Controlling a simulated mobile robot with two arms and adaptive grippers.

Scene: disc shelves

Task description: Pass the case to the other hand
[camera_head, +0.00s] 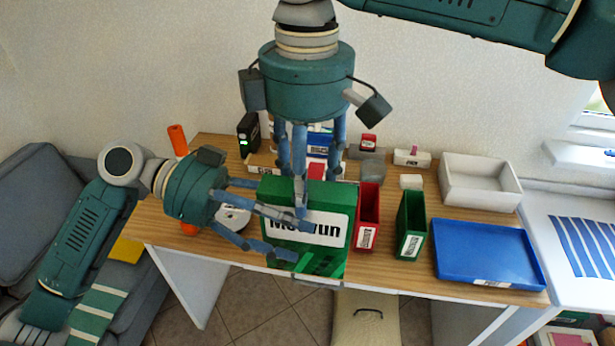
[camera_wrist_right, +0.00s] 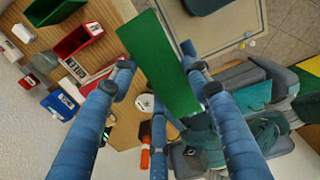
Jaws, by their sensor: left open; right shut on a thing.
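The green case (camera_head: 335,262) has a white label with dark lettering and hangs upright in front of the table's near edge. My right gripper (camera_head: 306,190) comes down from above and is shut on the case's top edge. In the right wrist view the case (camera_wrist_right: 165,65) shows as a long green face between the fingers. My left gripper (camera_head: 285,232) comes in from the left, open, with its fingers beside the left part of the case, some in front of the label. Whether the left fingers touch the case is hard to tell.
On the wooden table (camera_head: 400,275) stand a red bin (camera_head: 368,215), a green bin (camera_head: 411,225), a blue tray (camera_head: 487,252) and a white box (camera_head: 480,182). A disc lies behind my left fingers. A grey sofa (camera_head: 45,180) is at the left.

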